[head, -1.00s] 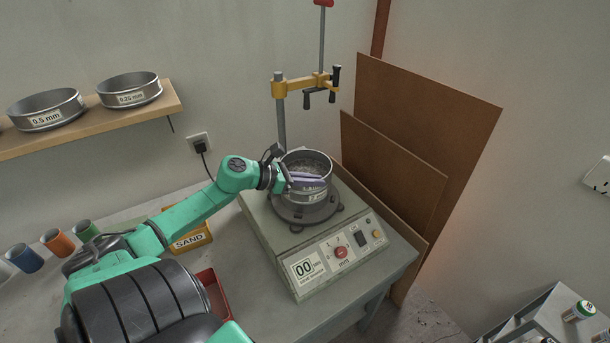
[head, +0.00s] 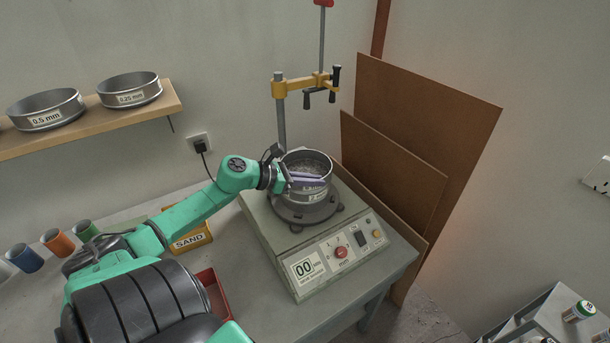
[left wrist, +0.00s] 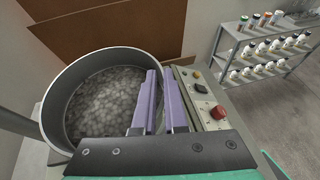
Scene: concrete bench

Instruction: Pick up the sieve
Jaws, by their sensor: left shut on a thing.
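The sieve (head: 306,163) is a round metal pan with a label on its side, sitting upright on the shaker machine (head: 335,250). In the left wrist view the sieve (left wrist: 58,87) holds grey gravel-like grains. My left gripper (head: 318,180) has purple fingers and reaches the sieve from the left. In the left wrist view its fingers (left wrist: 162,100) are shut on the sieve's near-right wall, one inside the rim and one outside. The part of the wall between the fingers is hidden. My right gripper is not in view.
A yellow clamp (head: 305,84) on a post stands behind the sieve. Brown boards (head: 395,165) lean at the right. A SAND box (head: 190,240) and a red tray (head: 215,293) lie near my left arm. More sieves (head: 47,109) stand on a wall shelf (head: 85,128).

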